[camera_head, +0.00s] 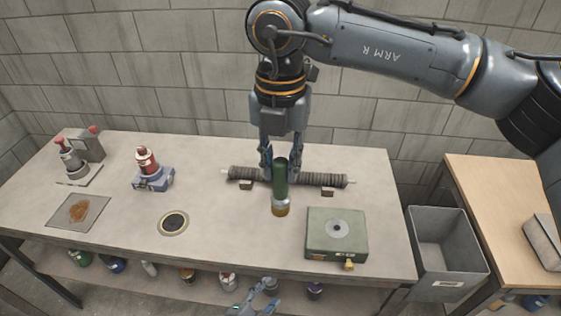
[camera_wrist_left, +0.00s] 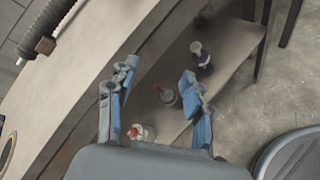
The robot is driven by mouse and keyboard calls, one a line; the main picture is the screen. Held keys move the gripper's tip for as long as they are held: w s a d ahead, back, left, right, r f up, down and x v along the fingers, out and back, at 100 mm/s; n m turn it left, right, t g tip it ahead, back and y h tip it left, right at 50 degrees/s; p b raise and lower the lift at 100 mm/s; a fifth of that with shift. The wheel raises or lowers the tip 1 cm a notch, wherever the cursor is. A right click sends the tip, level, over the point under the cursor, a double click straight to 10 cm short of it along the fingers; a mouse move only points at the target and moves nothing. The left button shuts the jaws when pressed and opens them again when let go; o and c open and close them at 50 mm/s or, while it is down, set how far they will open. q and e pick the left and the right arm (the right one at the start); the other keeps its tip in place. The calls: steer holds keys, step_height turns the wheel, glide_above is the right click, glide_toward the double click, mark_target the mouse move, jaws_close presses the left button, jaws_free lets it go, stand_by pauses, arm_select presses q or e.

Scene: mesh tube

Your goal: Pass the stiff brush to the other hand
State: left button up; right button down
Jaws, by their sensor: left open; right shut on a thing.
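The stiff brush (camera_head: 280,175) has a dark green handle, a metal collar and a yellowish end pointing down. My right gripper (camera_head: 279,172) is shut on its handle, above the middle of the table. The dark ribbed mesh tube (camera_head: 323,180) lies just behind it, across two small blocks. My left gripper (camera_head: 262,294) is open and empty at the front edge, apart from the brush. In the left wrist view its two fingers (camera_wrist_left: 158,75) are spread with nothing between them. There the tube's end (camera_wrist_left: 55,18) shows at the upper left; the brush is not seen.
A green box (camera_head: 337,252) with a round grey disc stands at the front right. Several bottles stand on the lower shelf. A grey bin (camera_head: 447,240) stands beside the table.

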arm_select(q)
steer(key=s+a+f+m+g+y, duration=0.2)
steer(key=s+a+f+m, duration=0.25)
steer(key=f+m, duration=0.4)
steer(key=s+a+f+m+g+y, duration=0.1)
steer(key=s+a+f+m, duration=0.35)
steer(key=f, duration=0.65)
steer(key=s+a+f+m+g+y, duration=0.1)
steer(key=s+a+f+m+g, duration=0.1)
steer(key=s, duration=0.6)
steer(key=s+a+f+m+g+y, duration=0.1)
steer(key=s+a+f+m+g, duration=0.2)
steer(key=s+f, duration=0.3)
steer(key=s+a+f+m+g+y, duration=0.1)
steer(key=s+a+f+m+g, duration=0.1)
steer(key=s, duration=0.8)
steer(key=a+f+m, duration=0.1)
steer(key=m, duration=0.1)
steer(key=shift+s+f+m+g, duration=0.3)
steer(key=shift+f, duration=0.1)
